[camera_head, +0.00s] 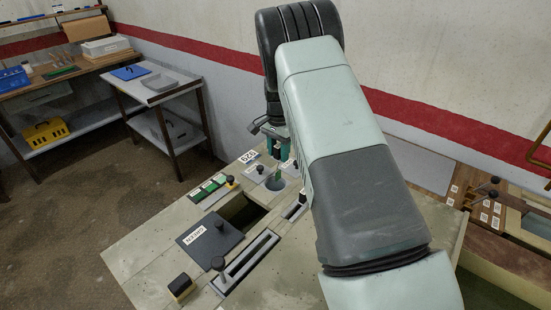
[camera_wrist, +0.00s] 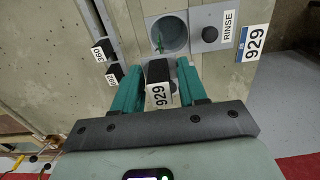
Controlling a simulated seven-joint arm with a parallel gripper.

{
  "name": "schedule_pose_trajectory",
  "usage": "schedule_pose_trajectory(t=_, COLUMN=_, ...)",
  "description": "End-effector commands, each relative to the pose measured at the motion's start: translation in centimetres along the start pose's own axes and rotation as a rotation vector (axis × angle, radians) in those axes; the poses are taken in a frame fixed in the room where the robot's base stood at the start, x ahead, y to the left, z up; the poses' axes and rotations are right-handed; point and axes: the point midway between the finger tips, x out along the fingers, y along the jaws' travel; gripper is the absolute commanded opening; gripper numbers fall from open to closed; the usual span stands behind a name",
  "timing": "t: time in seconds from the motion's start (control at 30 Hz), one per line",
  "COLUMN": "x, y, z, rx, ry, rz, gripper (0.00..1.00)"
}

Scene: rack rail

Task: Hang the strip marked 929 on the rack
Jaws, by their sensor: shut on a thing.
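My gripper (camera_wrist: 156,76) is shut on a black block with a white label reading 929, the strip's top (camera_wrist: 158,94). The block sits between the two teal fingers; whatever extends below it is hidden. In the head view my gripper (camera_head: 277,135) is low over the far end of the bench, mostly blocked by my arm. In the wrist view, two black blocks with labels (camera_wrist: 109,61) stand in a grey slotted rail at the left, apart from my fingers. I cannot tell for certain that this rail is the rack.
Beyond the held block is a round well (camera_wrist: 168,36) with something green in it. A black knob (camera_wrist: 210,34) and plates reading RINSE and 929 (camera_wrist: 253,42) are right of it. In the head view, a rectangular opening (camera_head: 241,210) and dark lid (camera_head: 210,240) lie nearer.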

Motion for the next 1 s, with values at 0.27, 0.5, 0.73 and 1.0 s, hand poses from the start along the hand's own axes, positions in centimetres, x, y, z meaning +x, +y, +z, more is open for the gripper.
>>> schedule_pose_trajectory(t=0.27, x=-0.1, y=6.5, z=3.2, rx=0.003, ry=-0.002, rz=-0.001, gripper=0.2)
schedule_pose_trajectory(t=0.5, x=-0.1, y=10.2, z=5.5, rx=-0.001, ry=0.0, rz=0.0, gripper=0.2)
schedule_pose_trajectory(t=0.73, x=0.4, y=10.8, z=5.9, rx=-0.002, ry=0.001, rz=0.0, gripper=0.2)
schedule_pose_trajectory(t=1.0, x=0.8, y=10.7, z=5.9, rx=-0.002, ry=0.001, rz=0.0, gripper=0.2)
